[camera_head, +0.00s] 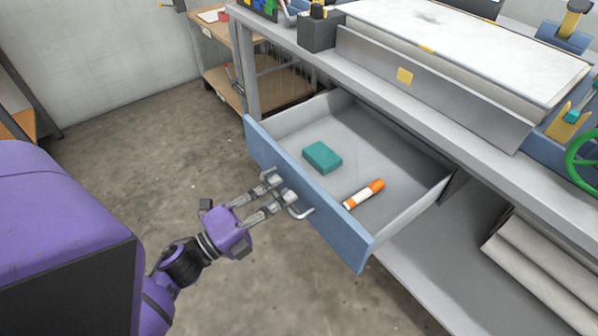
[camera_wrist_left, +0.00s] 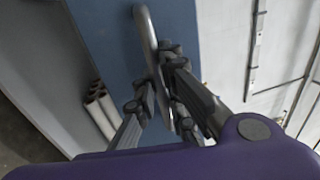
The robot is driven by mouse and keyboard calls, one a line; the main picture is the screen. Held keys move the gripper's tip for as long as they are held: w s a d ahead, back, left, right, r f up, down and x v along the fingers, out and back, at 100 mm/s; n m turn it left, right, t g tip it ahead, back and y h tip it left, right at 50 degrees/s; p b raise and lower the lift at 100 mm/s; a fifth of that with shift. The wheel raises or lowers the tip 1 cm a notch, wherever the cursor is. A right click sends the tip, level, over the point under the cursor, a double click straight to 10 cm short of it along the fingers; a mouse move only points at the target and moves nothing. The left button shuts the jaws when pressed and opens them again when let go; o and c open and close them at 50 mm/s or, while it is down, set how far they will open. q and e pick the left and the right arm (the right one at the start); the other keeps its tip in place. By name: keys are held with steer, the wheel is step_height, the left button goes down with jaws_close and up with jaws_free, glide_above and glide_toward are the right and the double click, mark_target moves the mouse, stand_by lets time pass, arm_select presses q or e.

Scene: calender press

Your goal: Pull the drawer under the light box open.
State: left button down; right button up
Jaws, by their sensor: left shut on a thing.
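The drawer (camera_head: 300,190) has a blue front and a grey inside. It stands well out from under the bench that carries the white-topped light box (camera_head: 470,40). A teal block (camera_head: 322,157) and an orange and white marker-like stick (camera_head: 363,193) lie in it. My left gripper (camera_head: 274,190) is at the drawer front, shut on the metal bar handle (camera_head: 300,212). In the left wrist view the handle (camera_wrist_left: 146,30) runs between the fingers (camera_wrist_left: 160,90) in front of the blue panel. My right gripper is not in view.
A wooden shelf unit (camera_head: 222,88) stands behind the drawer at the left. Rolled pale sheets (camera_head: 540,275) lie on the lower shelf at the right. A green handwheel (camera_head: 585,155) is at the right edge. The concrete floor (camera_head: 150,130) before the drawer is clear.

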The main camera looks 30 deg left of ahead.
arm_select(q)
steer(key=shift+r+v, duration=0.2)
steer(key=shift+v, duration=0.95)
steer(key=c, duration=1.8)
jaws_free()
steer(key=shift+s, duration=0.15)
steer(key=v, duration=1.1)
steer(key=shift+s+a, duration=0.15)
steer(key=shift+s, duration=0.25)
